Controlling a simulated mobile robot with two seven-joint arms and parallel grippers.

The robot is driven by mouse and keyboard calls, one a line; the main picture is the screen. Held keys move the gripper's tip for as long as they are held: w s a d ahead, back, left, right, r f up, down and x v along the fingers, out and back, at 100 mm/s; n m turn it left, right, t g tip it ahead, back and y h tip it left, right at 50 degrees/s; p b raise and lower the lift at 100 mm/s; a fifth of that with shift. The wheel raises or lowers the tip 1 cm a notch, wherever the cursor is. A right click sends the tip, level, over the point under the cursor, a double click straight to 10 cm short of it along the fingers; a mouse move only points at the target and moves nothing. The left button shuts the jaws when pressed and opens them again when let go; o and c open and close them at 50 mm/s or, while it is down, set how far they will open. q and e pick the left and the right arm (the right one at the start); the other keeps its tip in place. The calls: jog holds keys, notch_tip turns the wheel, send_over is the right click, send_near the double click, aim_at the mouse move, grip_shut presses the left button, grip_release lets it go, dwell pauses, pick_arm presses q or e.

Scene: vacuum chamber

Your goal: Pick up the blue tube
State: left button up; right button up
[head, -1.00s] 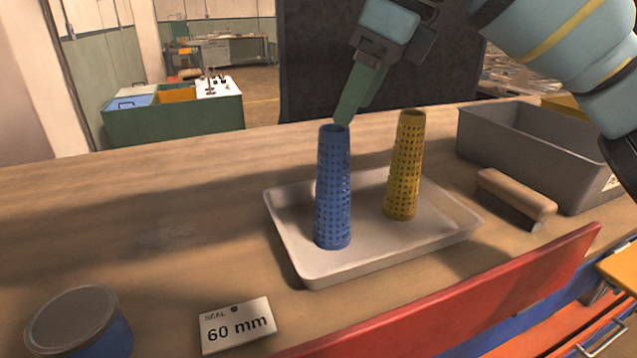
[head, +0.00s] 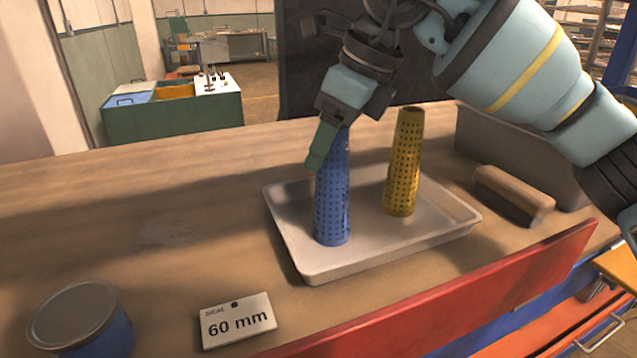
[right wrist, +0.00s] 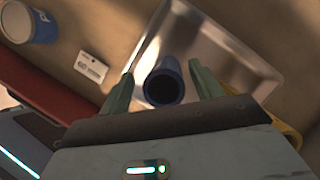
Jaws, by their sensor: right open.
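The blue tube (head: 333,205) is a perforated, tapered tube standing upright on the left part of a light metal tray (head: 290,245). My right gripper (head: 318,160) is at its upper part, coming down from above. In the head view one green finger covers part of the tube's top. In the right wrist view the tube's dark open end (right wrist: 163,86) lies between the two spread green fingers (right wrist: 163,88), with a gap on each side. The gripper is open. A similar yellow tube (head: 403,170) stands upright on the tray to the right. My left gripper is out of view.
A wooden-backed brush (head: 513,192) and a grey bin (head: 520,155) are right of the tray. A "60 mm" card (head: 237,320) and a round blue container (head: 80,320) lie front left. A red board (head: 470,290) edges the front.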

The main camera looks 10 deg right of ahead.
jog(key=c, duration=1.3)
